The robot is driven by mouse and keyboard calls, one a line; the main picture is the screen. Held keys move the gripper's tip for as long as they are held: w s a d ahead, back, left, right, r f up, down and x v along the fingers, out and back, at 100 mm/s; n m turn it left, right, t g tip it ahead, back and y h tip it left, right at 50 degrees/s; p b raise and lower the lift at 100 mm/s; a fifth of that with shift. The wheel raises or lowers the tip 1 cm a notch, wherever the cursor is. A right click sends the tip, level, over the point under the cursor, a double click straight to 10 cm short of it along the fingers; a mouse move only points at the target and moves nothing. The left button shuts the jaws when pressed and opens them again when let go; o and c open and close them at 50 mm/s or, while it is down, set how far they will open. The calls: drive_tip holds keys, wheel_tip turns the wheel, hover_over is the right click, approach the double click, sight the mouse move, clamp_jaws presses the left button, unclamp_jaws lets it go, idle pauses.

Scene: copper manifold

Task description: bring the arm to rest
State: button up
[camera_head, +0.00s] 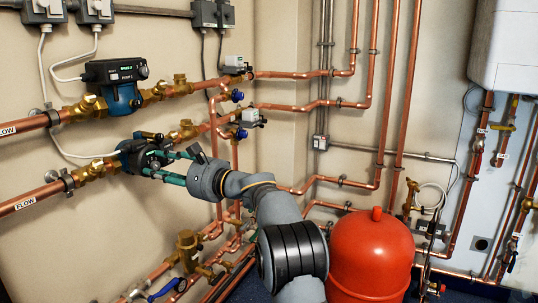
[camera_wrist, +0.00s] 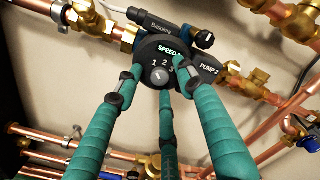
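My gripper (camera_wrist: 160,82) has three long green fingers with dark joints. They are spread apart, with nothing seen held between them. In the wrist view, their tips stand around the small grey speed knob (camera_wrist: 160,76) on the dark face of pump 2 (camera_wrist: 205,72). The numbers 1, 2 and 3 show above the knob. I cannot tell whether any tip touches the pump. In the head view, my gripper (camera_head: 165,158) reaches left to the lower pump (camera_head: 130,158), partly covering it. My grey arm extends from the bottom centre.
Pump 1 (camera_head: 122,92), with a green display, sits on the pipe above. Copper pipes (camera_head: 30,200) and brass valves (camera_head: 188,247) crowd around my gripper. A red tank (camera_head: 370,255) stands right of my arm. A white boiler (camera_head: 505,45) hangs at upper right.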

drive_tip(key=m+p, duration=0.2)
drive_tip(key=p, duration=0.1)
drive_tip(key=m+p, duration=0.2)
drive_tip(key=p, duration=0.1)
drive_tip(key=m+p, duration=0.2)
drive_tip(key=p, duration=0.1)
drive_tip(key=shift+r+p, duration=0.3)
drive_tip(key=shift+r, duration=0.05)
drive_tip(key=m+p, duration=0.2)
drive_tip(key=p, duration=0.1)
drive_tip(key=m+p, duration=0.2)
drive_tip(key=p, duration=0.1)
drive_tip(key=shift+f+m+p, duration=0.2)
drive_tip(key=shift+m+p, duration=0.1)
drive_tip(key=shift+s+d+f, duration=0.1)
drive_tip(key=shift+d+f, duration=0.15)
drive_tip(key=shift+d, duration=0.05)
drive_tip(key=shift+s+d+b, duration=0.2)
drive_tip(key=shift+d+b, duration=0.1)
drive_tip(key=shift+b, duration=0.05)
